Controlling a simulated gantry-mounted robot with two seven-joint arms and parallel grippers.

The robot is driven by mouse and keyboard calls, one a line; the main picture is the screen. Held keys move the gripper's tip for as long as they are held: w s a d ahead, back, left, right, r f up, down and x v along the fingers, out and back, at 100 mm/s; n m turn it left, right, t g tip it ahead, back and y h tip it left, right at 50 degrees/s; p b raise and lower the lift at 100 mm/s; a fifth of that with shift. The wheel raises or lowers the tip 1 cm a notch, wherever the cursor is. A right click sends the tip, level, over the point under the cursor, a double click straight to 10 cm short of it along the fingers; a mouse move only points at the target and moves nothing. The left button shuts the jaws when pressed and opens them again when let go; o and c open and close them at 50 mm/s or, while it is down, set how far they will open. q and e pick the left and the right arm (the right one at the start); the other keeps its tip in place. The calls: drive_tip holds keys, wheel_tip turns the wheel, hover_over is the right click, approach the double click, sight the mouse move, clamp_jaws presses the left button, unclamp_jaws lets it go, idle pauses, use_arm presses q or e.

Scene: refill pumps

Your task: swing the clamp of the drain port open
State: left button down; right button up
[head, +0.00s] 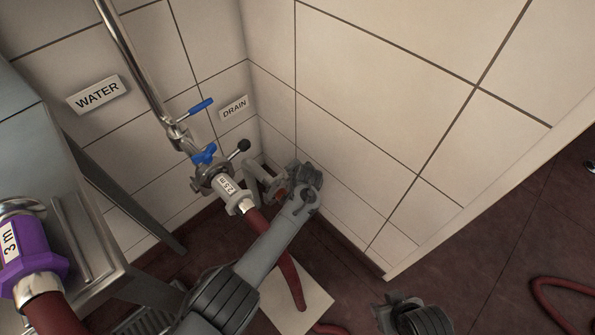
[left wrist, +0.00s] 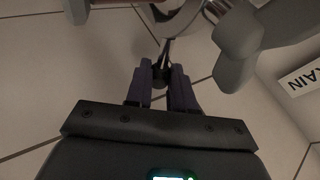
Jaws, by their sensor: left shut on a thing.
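In the left wrist view my left gripper (left wrist: 162,70) has its two dark purple fingers shut on a black knob (left wrist: 160,80) at the end of a metal clamp stem (left wrist: 165,48). A grey drain pipe (left wrist: 240,48) runs beside it. In the head view my left gripper (head: 306,178) is low in the corner at the drain port (head: 258,170), below the DRAIN sign (head: 234,108). The gripper and arm hide most of the clamp there, so its angle is unclear. Dark parts that seem to be my right gripper (head: 392,312) show at the bottom edge; its fingers cannot be made out.
A purple 3 m coupling (head: 30,250) is at the lower left by a metal table.

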use_arm(q)
drive_tip(key=r+t+p, duration=0.1)
drive_tip(key=p, duration=0.2)
drive_tip(key=s+a+r+h+p, duration=0.1)
drive_tip(key=r+p, duration=0.1)
drive_tip(key=p, duration=0.1)
drive_tip(key=r+n+t+h+p, duration=0.1)
drive_tip(key=p, duration=0.2)
drive_tip(key=shift+s+a+r+t, duration=0.15)
drive_tip(key=shift+a+t, duration=0.15)
drive_tip(key=shift+a, duration=0.05)
drive_tip(key=c, duration=1)
unclamp_jaws()
drive_tip(key=shift+o, duration=0.2)
